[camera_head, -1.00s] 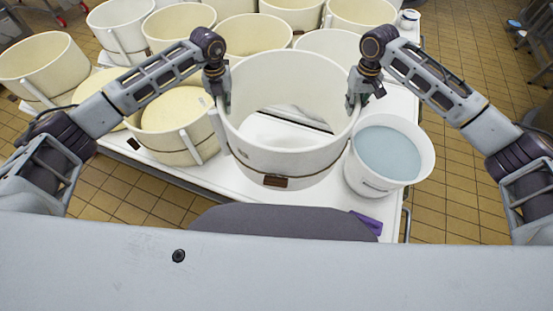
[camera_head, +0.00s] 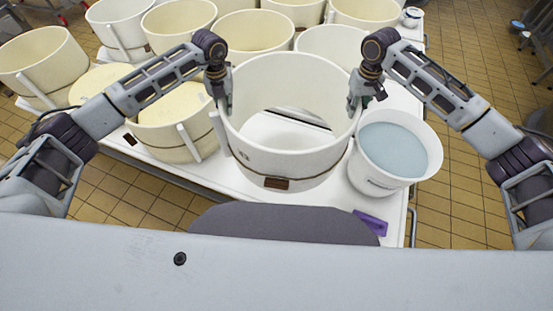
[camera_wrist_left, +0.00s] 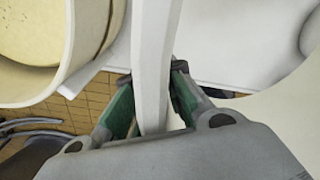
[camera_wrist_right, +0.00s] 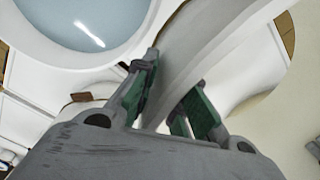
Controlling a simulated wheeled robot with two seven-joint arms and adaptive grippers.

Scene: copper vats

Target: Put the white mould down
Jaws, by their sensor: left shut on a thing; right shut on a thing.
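The white mould (camera_head: 290,150) is a large open ring with a brown tag on its front, in the middle of the head view. My left gripper (camera_head: 218,100) is shut on its left rim, and my right gripper (camera_head: 357,97) is shut on its right rim. The left wrist view shows the wall of the mould (camera_wrist_left: 153,70) between the fingers (camera_wrist_left: 155,105). The right wrist view shows the wall (camera_wrist_right: 190,65) between the fingers (camera_wrist_right: 172,100). The mould is over the white table (camera_head: 300,207); I cannot tell whether its bottom edge touches.
A white bucket of bluish liquid (camera_head: 392,150) stands close at the mould's right. A filled cream mould (camera_head: 175,140) is close at its left. Several more moulds stand behind. A purple item (camera_head: 370,222) lies near the front right table edge. Little free room shows around the mould.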

